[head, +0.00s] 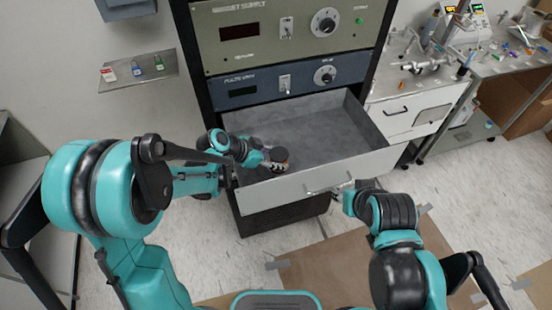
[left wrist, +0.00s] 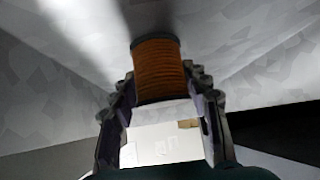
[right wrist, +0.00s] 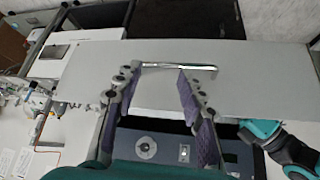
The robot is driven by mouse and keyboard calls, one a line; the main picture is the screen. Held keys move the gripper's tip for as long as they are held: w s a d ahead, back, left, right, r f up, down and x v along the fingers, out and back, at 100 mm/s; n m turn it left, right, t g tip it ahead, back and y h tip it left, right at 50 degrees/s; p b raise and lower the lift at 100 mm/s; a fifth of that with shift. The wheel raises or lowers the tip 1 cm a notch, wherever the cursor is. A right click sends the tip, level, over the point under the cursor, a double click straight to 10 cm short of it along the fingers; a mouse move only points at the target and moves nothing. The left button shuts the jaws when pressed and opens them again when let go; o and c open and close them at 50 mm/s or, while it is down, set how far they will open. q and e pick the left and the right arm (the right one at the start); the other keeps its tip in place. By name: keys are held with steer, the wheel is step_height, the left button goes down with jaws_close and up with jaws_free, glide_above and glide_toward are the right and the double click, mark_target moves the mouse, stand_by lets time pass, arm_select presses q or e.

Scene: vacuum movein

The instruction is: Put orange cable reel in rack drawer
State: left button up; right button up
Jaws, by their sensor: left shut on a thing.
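The orange cable reel (left wrist: 160,70), with a dark flange, is between the fingers of my left gripper (left wrist: 160,100). In the head view, the reel (head: 279,154) shows mostly its dark end, at the left front inside the open rack drawer (head: 345,115). My left gripper (head: 268,160) is shut on it. Whether the reel touches the drawer floor is unclear. My right gripper (head: 347,192) is outside the drawer front. In the right wrist view, its fingers (right wrist: 160,80) are apart, close to the silver drawer handle (right wrist: 180,67).
Instrument panels (head: 285,35) sit in the rack above the drawer. A bench with a white drawer (head: 415,110) stands to the right. A small shelf with locks (head: 138,72) is on the left wall. Most of the drawer floor is bare.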

arm_select(q)
steer(key=o, duration=1.3)
steer(key=shift+c, duration=0.2)
steer(key=shift+a+r, duration=0.15)
steer(key=shift+r, duration=0.05)
steer(key=p+v, duration=0.2)
steer(key=v, duration=0.9)
steer(key=shift+a+r+p, duration=0.2)
steer(key=shift+r+p, duration=0.05)
steer(key=shift+p, duration=0.05)
